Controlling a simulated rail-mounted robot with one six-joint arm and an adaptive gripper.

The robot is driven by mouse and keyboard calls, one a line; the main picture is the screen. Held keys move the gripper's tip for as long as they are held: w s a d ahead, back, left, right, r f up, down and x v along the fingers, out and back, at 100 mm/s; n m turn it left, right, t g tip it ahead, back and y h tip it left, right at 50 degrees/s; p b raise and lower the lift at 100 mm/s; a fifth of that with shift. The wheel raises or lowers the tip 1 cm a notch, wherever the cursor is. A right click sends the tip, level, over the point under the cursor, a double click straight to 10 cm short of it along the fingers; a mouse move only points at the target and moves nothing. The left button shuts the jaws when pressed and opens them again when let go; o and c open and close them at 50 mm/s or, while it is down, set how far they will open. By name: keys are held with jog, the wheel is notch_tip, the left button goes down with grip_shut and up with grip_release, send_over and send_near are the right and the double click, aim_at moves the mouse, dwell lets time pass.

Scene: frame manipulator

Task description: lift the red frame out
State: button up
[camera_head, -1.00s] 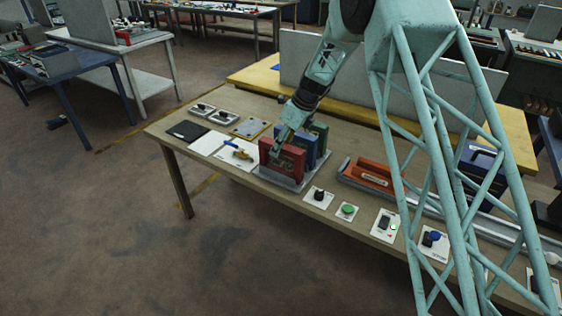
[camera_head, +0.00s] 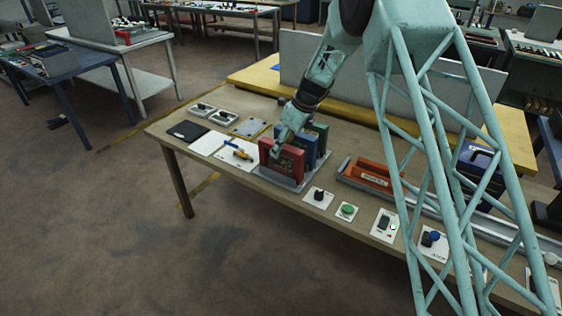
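The red frame (camera_head: 289,164) stands upright in a grey holder (camera_head: 277,180) on the table, at the front of a row. A blue frame (camera_head: 308,154) stands behind it and a green frame (camera_head: 321,136) behind that. My gripper (camera_head: 277,151) points down at the upper left part of the red frame, in front of its face or at its top edge. The fingertips are small and dark against the red, so I cannot tell whether they are open or shut on it.
Small panels with a black knob (camera_head: 319,195) and a green button (camera_head: 347,209) line the front edge. White plates and a valve with a yellow body (camera_head: 240,153) lie to the left.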

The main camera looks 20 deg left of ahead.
jog(key=shift+c, duration=0.7)
grip_shut()
jog(key=shift+r, duration=0.2)
jog(key=shift+r+p, duration=0.35)
jog(key=shift+r, duration=4.75)
